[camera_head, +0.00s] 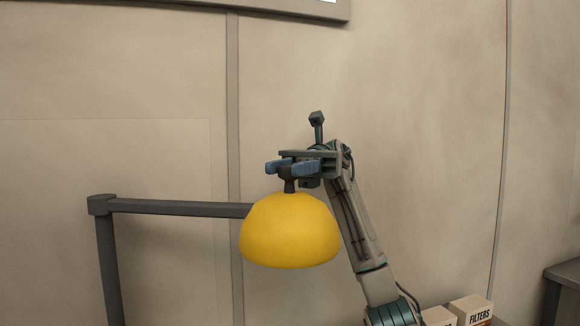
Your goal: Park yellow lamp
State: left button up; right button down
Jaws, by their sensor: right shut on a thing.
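The yellow lamp (289,232) is a dome-shaped shade with a dark knob (290,186) on top, in the middle of the head view. My right gripper (288,168) is shut on the knob, directly above the shade. A grey horizontal lamp arm (180,208) runs from an upright post (108,265) at the left to the shade's left side. Where the arm meets the shade is hidden behind the shade. My left gripper is not in view.
White boxes, one marked FILTERS (470,309), stand at the bottom right. A dark table edge (565,274) shows at the far right. A plain beige wall (420,120) fills the background, and the space left of the shade above the lamp arm is free.

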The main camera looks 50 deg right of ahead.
jog(key=shift+s+a+f, duration=0.1)
jog(key=c, duration=1)
grip_release()
jog(key=shift+r, duration=0.55)
notch_tip(320, 180, up, 2)
jog(key=shift+r, duration=0.15)
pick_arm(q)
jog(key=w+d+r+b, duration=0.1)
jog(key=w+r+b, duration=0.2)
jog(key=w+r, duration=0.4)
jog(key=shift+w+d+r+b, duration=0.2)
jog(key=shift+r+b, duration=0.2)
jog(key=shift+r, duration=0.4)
pick_arm(e)
jog(key=s+a, duration=0.3)
jog(key=s, duration=0.1)
jog(key=s+a+r, duration=0.1)
jog(key=s+a, duration=0.2)
jog(key=a, duration=0.1)
jog(key=s+a, duration=0.3)
jog(key=s, duration=0.1)
jog(key=shift+s+a+r, duration=0.3)
jog(key=shift+s+a, duration=0.05)
jog(key=shift+a, duration=0.05)
